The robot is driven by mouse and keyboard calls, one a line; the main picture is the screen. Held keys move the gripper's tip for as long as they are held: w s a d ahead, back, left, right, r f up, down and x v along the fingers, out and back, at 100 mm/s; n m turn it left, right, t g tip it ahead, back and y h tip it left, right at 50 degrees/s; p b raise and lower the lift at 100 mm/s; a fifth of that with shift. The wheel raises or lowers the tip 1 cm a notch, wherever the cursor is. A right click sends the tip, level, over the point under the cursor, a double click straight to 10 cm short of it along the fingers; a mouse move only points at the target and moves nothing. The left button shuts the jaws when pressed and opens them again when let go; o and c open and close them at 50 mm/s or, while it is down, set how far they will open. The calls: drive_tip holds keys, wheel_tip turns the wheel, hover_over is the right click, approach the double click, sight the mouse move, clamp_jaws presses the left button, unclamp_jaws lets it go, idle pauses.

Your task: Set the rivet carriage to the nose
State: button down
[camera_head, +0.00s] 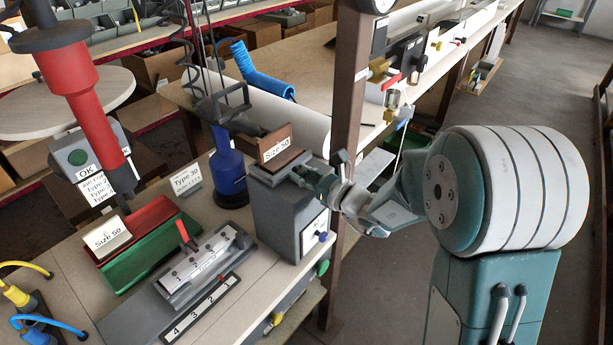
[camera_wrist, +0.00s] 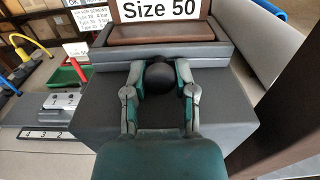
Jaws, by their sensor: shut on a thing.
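My gripper (camera_wrist: 158,80) is shut on a black ball knob (camera_wrist: 158,74) at the front of the grey holder (camera_wrist: 222,50) on top of a grey box. In the head view my gripper (camera_head: 318,182) reaches in from the right at the top of that grey box (camera_head: 275,220); the knob is not clear there. A brown block (camera_head: 281,147) with a "Size 50" label sits in the holder, and the block also shows in the wrist view (camera_wrist: 160,33). I cannot tell which part is the rivet carriage or the nose.
A grey fixture (camera_head: 200,265) with a red lever and a numbered strip (camera_head: 203,310) lie at left. Red and green trays (camera_head: 160,255), a blue tool (camera_head: 229,170) and a red tool (camera_head: 85,90) are beyond. A brown post (camera_head: 345,110) stands close to my arm.

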drive_tip(key=shift+c, duration=2)
unclamp_jaws()
drive_tip(key=shift+s+d, duration=0.1)
drive_tip(key=shift+d, duration=0.1)
drive_tip(key=v, duration=1.1)
drive_tip(key=shift+s+d, duration=0.25)
